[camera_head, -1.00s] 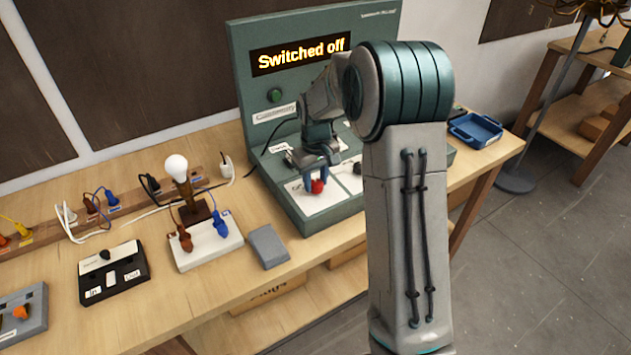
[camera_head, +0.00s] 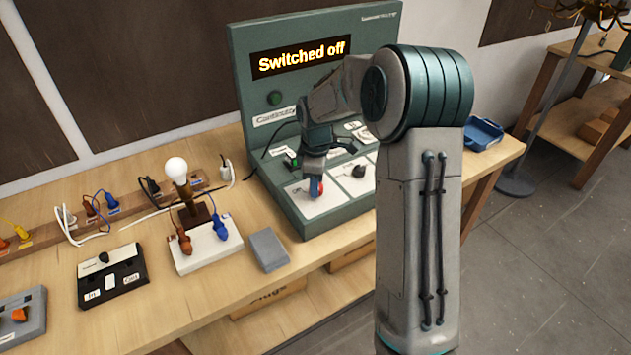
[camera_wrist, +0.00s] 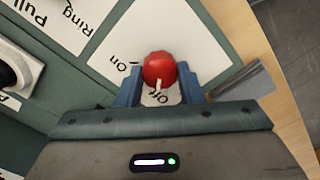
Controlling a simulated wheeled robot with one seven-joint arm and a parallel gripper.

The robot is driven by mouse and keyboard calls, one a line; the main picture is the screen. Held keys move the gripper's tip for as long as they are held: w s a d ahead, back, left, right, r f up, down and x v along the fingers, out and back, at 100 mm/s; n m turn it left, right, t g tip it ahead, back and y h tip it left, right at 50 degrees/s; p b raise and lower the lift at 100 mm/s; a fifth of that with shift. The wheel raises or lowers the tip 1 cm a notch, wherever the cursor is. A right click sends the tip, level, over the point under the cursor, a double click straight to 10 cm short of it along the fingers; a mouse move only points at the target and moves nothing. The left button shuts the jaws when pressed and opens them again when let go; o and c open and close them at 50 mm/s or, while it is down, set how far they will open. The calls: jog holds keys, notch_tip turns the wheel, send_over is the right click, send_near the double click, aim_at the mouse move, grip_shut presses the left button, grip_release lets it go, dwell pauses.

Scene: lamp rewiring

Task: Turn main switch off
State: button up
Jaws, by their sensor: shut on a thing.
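The main switch is a red round knob (camera_wrist: 158,68) on a white panel card (camera_wrist: 147,32) marked On and Off. Its pale pointer mark faces the word Off in the wrist view. My gripper (camera_wrist: 160,76) has its blue fingers shut on the knob, one on each side. In the head view, the gripper (camera_head: 316,186) reaches down to the front-left card of the green console (camera_head: 345,218), and only a little of the red knob shows beside a finger. The console's display (camera_head: 300,56) reads "Switched off".
A black knob (camera_head: 358,170) sits on the neighbouring card. A grey block (camera_head: 269,249), a white board with a bulb (camera_head: 207,246) and a black box (camera_head: 112,278) stand left of the console. A blue tray (camera_head: 484,134) lies at the right.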

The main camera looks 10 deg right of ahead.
jog(key=shift+r+n, duration=0.1)
jog(key=shift+n, duration=0.6)
jog(key=o, duration=1)
jog(key=shift+c, duration=0.2)
notch_tip(320, 180, up, 14)
jog(key=b, duration=0.1)
jog(key=shift+s, duration=0.1)
